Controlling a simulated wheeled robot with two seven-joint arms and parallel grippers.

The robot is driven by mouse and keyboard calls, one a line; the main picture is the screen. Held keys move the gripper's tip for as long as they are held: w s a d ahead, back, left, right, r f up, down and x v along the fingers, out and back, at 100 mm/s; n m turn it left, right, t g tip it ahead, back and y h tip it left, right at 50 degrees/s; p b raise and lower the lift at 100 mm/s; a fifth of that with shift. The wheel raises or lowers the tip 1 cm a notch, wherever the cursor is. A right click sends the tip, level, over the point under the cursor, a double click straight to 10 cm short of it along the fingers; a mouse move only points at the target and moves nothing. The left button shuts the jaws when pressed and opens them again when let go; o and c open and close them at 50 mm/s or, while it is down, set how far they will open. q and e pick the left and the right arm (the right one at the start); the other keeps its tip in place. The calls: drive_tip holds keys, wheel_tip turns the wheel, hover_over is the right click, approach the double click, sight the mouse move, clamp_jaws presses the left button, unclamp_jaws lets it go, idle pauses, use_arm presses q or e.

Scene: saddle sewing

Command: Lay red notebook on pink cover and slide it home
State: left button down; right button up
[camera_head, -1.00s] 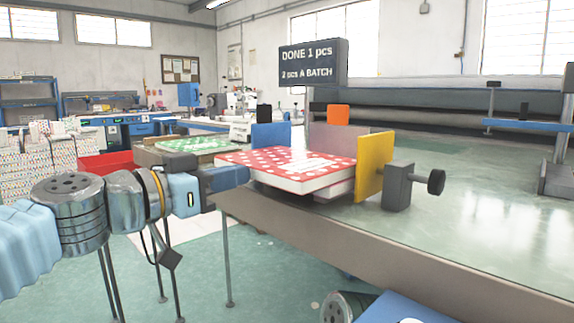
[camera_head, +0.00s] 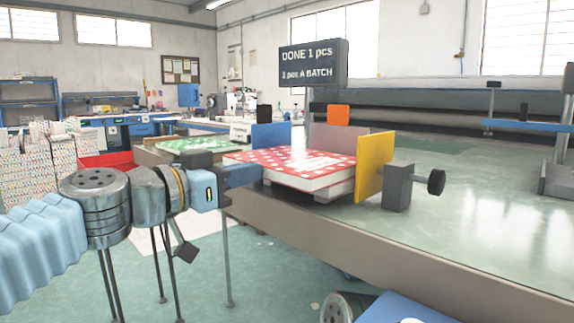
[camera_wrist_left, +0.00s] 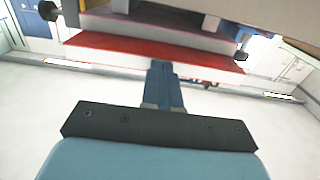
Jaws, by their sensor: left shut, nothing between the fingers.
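The red notebook (camera_head: 300,163), white-dotted with white page edges, lies flat on the stack between the blue plate (camera_head: 270,136) and the yellow plate (camera_head: 370,168). The pink cover (camera_head: 335,191) is beneath it, showing only as a thin edge; it also shows in the left wrist view (camera_wrist_left: 150,28) beside the red notebook (camera_wrist_left: 150,48). My left gripper (camera_head: 250,174) is shut and empty, with its tips at the notebook's left edge. In the left wrist view the tips (camera_wrist_left: 163,68) appear to touch that edge. My right gripper is out of view.
A grey block with a black knob (camera_head: 397,187) stands right of the yellow plate. An orange block (camera_head: 339,115) and a sign (camera_head: 313,63) reading "DONE 1 pcs, 1 pcs A BATCH" are behind. A green notebook (camera_head: 192,146) lies at back left.

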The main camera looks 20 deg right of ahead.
sight(265, 163)
use_arm(q)
drive_tip(key=shift+x, duration=2.1)
drive_tip(key=shift+a+f, duration=0.1)
drive_tip(key=shift+a, duration=0.05)
drive_tip(key=b+v, duration=0.3)
drive_tip(key=v, duration=0.2)
drive_tip(key=shift+s+a, duration=0.15)
drive_tip(key=shift+a, duration=0.15)
